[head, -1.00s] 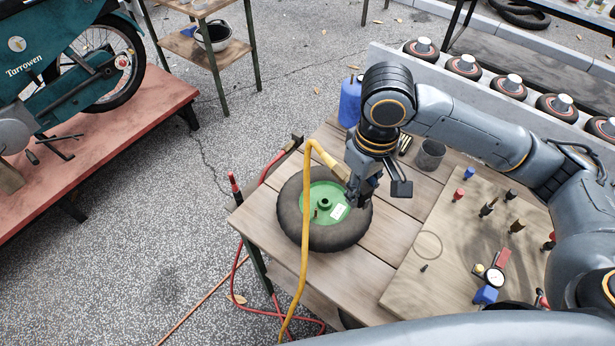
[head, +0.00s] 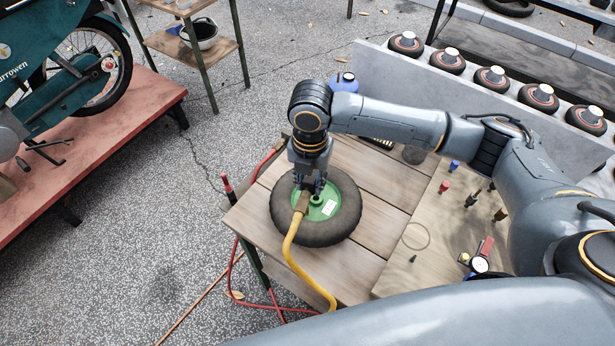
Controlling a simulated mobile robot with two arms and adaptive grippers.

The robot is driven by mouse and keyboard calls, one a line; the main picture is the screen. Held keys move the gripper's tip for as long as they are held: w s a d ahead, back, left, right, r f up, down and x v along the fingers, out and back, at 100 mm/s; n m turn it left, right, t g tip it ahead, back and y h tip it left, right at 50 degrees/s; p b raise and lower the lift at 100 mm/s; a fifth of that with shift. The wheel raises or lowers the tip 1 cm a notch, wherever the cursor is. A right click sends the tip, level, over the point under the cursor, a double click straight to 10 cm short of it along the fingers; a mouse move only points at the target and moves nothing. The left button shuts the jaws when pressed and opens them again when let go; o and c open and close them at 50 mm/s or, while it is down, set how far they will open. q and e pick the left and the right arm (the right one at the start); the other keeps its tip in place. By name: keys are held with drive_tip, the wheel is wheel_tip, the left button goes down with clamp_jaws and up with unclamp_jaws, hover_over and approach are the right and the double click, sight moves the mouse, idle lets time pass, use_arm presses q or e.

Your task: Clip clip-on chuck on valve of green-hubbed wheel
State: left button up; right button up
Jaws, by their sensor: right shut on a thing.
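My right gripper (head: 309,188) points down over the left part of the hub and is shut on the clip-on chuck (head: 302,203), a brownish piece at the end of the yellow hose (head: 297,262). The chuck is at the hub's left side. The valve is hidden behind the gripper and chuck, so I cannot tell whether the chuck is on it. My left gripper is not in view.
A board (head: 429,262) with small coloured fittings and a gauge (head: 479,264) lies right of the wheel. A blue container (head: 344,82) stands behind my arm. Red hose (head: 235,262) hangs at the table's left edge. Several wheels line the rack at upper right.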

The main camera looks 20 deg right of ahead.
drive_tip(key=shift+w+a+f+n, duration=0.1)
drive_tip(key=shift+w+f+n, duration=0.05)
drive_tip(key=shift+n, duration=0.5)
drive_tip(key=shift+w+a+f+n, duration=0.1)
drive_tip(key=shift+w+f+n, duration=0.05)
drive_tip(key=shift+n, duration=0.5)
drive_tip(key=shift+p, duration=0.65)
drive_tip(key=shift+f+b, duration=0.55)
drive_tip(key=shift+f, duration=0.35)
drive_tip(key=shift+f+b, duration=0.9)
drive_tip(key=shift+f, duration=1.05)
drive_tip(key=shift+p, duration=0.55)
drive_tip(key=shift+p, duration=0.3)
drive_tip(key=shift+p, duration=0.4)
